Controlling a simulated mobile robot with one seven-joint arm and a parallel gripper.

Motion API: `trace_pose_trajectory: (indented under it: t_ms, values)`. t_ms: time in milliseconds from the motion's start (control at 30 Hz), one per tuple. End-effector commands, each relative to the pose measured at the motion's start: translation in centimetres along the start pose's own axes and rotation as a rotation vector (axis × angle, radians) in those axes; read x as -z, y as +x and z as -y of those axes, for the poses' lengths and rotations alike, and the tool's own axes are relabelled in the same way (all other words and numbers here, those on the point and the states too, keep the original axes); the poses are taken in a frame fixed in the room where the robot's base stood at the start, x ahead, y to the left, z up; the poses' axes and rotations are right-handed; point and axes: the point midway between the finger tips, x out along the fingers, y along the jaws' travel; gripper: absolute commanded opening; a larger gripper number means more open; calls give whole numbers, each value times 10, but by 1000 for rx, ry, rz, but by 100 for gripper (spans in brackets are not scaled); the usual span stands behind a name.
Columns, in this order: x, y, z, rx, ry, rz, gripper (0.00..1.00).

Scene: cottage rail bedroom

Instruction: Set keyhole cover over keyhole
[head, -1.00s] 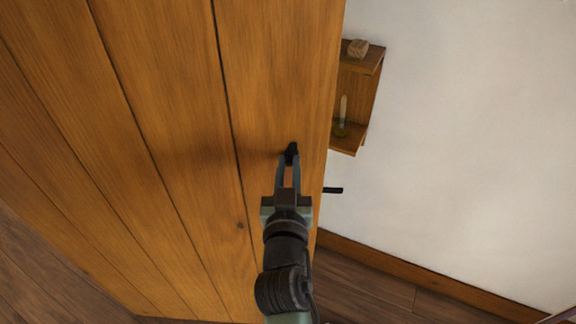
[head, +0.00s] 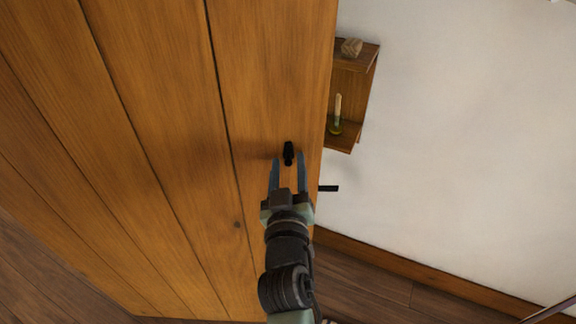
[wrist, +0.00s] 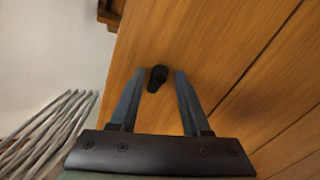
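The keyhole cover (head: 288,153) is a small black piece on the wooden door (head: 170,110), near the door's right edge. It hangs about upright, its wider end at the top in the head view. In the wrist view the cover (wrist: 157,77) shows just beyond and between my fingertips. My gripper (head: 288,158) is open, with one finger on each side of the cover's lower end and gaps on both sides. It also shows open and empty in the wrist view (wrist: 158,75). The keyhole is not visible; whether the cover lies over it I cannot tell.
A black handle (head: 329,188) sticks out past the door's edge, right of my gripper. A small wooden wall shelf (head: 352,80) holds a block (head: 351,47) and a glass vessel with a candle-like stick (head: 336,118). Pale rails (wrist: 45,130) stand at left in the wrist view.

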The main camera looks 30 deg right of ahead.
Motion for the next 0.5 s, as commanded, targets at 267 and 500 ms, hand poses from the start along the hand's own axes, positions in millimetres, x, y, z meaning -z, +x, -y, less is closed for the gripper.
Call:
trace_pose_trajectory:
  t_ms: [267, 500]
  values:
    - [-1, -6, 1, 0, 1, 0, 47]
    - [-4, -42, 2, 2, -1, 0, 47]
